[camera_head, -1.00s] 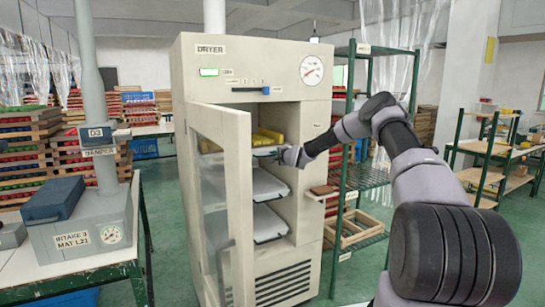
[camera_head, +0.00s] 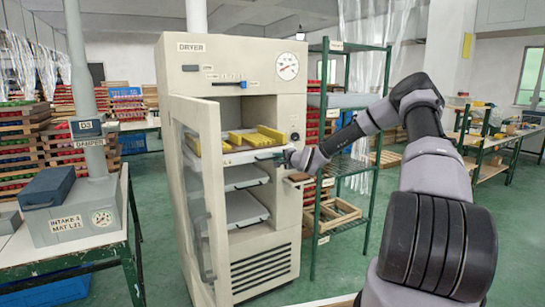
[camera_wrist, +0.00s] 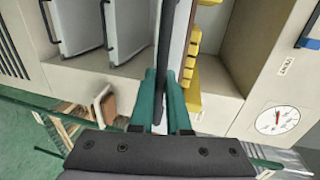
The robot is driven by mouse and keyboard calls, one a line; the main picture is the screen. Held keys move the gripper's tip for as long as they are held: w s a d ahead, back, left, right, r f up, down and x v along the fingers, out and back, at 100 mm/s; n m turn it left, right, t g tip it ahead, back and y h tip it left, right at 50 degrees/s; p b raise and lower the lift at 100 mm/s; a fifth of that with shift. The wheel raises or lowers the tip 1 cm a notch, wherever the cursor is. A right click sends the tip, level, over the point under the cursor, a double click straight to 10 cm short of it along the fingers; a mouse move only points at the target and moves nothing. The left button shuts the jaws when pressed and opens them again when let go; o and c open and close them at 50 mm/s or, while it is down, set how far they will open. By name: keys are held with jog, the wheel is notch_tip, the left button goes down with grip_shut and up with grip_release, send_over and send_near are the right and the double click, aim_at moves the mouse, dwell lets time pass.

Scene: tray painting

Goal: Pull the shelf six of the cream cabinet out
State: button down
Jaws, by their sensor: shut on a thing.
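The cream cabinet (camera_head: 182,80), marked DRYER, stands with its glazed door (camera_head: 201,150) swung open at the left. Its upper visible shelf (camera_head: 228,160) carries several yellow blocks (camera_head: 256,137) and juts out of the opening. My gripper (camera_head: 288,158) is at the right part of that shelf's front edge. In the wrist view, the green fingers of my gripper (camera_wrist: 163,90) are shut on the dark front bar of the shelf (camera_wrist: 163,50). Two white shelves (camera_head: 247,208) sit lower inside. I cannot read any shelf number.
A green wire rack (camera_head: 326,130) stands close to the cabinet's right side. A green-framed table (camera_head: 100,252) with a grey damper box (camera_head: 70,220) is at the left. Green floor (camera_head: 330,275) is open in front of the rack.

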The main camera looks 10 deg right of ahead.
jog(key=shift+f+v, duration=0.25)
jog(key=shift+v, duration=0.95)
jog(key=shift+f+v, duration=0.25)
jog(key=shift+v, duration=0.95)
jog(key=c, duration=0.9)
grip_release()
jog(key=shift+s, duration=0.1)
jog(key=v, duration=1)
jog(key=shift+s+d, duration=0.1)
jog(key=shift+s, duration=0.25)
